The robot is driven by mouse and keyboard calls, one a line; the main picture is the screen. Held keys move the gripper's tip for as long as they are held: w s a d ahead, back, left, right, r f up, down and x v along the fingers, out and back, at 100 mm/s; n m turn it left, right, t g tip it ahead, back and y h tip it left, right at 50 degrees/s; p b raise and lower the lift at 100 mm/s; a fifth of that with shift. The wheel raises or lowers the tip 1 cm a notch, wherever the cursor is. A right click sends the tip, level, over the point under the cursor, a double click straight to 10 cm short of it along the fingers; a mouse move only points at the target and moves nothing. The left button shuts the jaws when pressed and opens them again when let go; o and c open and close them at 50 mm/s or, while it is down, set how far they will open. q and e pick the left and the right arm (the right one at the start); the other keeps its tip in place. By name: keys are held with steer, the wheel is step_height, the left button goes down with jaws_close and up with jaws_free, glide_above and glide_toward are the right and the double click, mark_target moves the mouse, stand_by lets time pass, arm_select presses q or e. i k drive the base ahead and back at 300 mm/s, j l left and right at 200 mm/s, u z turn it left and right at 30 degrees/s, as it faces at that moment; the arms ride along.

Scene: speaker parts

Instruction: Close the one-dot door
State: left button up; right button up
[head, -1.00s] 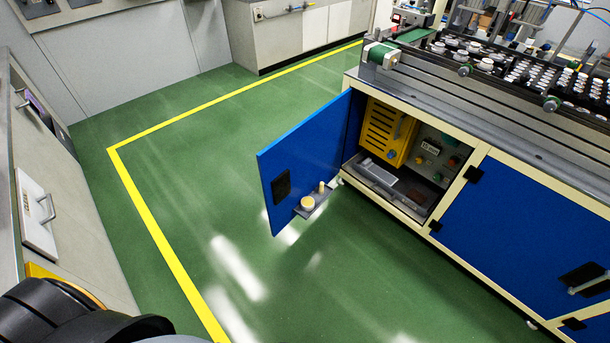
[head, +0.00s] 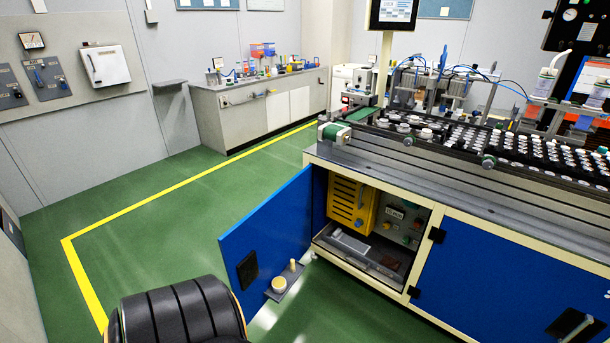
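A blue cabinet door (head: 262,225) stands wide open on the cream-framed machine cabinet (head: 428,215). It has a black handle plate (head: 247,269) and, at its bottom edge, a small ledge with a round yellowish knob (head: 279,284) and a peg. The open compartment holds a yellow louvred box (head: 350,203) and a grey panel. To its right, another blue door (head: 510,280) is shut. I cannot make out dot marks on either door. A black ribbed part of my own arm shows at the bottom, in front of the open door. Neither gripper is in view.
Green floor with a yellow line (head: 180,183) lies clear left of the open door. A grey bench (head: 250,112) stands along the back wall. A white wall box (head: 105,65) hangs at left. The machine top carries a conveyor with many small parts.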

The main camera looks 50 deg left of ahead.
mark_target(261, 248)
steer(key=k+j, duration=0.1)
steer(key=j, duration=1.65)
steer(key=k+j, duration=0.15)
steer(key=j, duration=0.7)
steer(key=k+j, duration=0.1)
steer(key=j, duration=1.65)
steer(key=k, duration=0.05)
